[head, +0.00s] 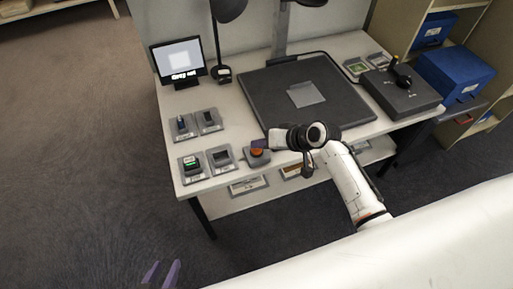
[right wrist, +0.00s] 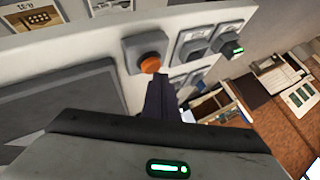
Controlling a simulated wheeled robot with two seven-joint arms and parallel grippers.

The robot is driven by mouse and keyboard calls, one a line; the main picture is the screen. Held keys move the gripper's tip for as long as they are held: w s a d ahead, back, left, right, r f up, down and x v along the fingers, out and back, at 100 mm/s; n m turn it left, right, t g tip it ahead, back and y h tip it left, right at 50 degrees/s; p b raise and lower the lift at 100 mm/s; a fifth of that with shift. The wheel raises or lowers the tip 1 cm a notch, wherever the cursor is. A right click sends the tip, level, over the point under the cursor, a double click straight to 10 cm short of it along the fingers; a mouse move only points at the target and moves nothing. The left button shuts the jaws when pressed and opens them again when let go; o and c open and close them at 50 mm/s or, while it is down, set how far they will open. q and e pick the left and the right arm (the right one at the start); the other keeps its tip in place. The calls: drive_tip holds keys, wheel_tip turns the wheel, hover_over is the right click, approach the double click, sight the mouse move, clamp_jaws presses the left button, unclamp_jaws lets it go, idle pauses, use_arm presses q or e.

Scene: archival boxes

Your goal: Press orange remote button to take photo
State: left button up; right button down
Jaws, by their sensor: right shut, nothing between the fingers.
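The orange remote button (head: 257,152) sits on a small grey box at the front edge of the white table. It also shows in the right wrist view (right wrist: 151,64) as an orange dome. My right gripper (head: 259,143) is shut and empty, its purple fingers right by the button. In the right wrist view the fingertips (right wrist: 157,78) overlap the dome's lower edge; I cannot tell whether they touch it. My left gripper (head: 161,272) is low at the bottom left, away from the table, its two fingers apart with nothing between them.
A dark copy board (head: 345,115) with a grey sheet (head: 306,93) fills the table's middle. Several small grey devices (head: 220,157) stand left of the button. A monitor (head: 178,61) and a lamp (head: 226,12) are behind. A dark grey box (head: 400,96) stands at the right.

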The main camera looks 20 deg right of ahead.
sight(260, 151)
drive_tip(key=shift+f+b, duration=0.3)
drive_tip(key=shift+f, duration=0.25)
idle(0.4)
drive_tip(key=shift+r+p, duration=0.95)
drive_tip(key=shift+p, duration=0.1)
wheel_tip(260, 151, up, 5)
drive_tip(key=p, duration=0.5)
drive_tip(key=shift+r, duration=0.1)
idle(0.5)
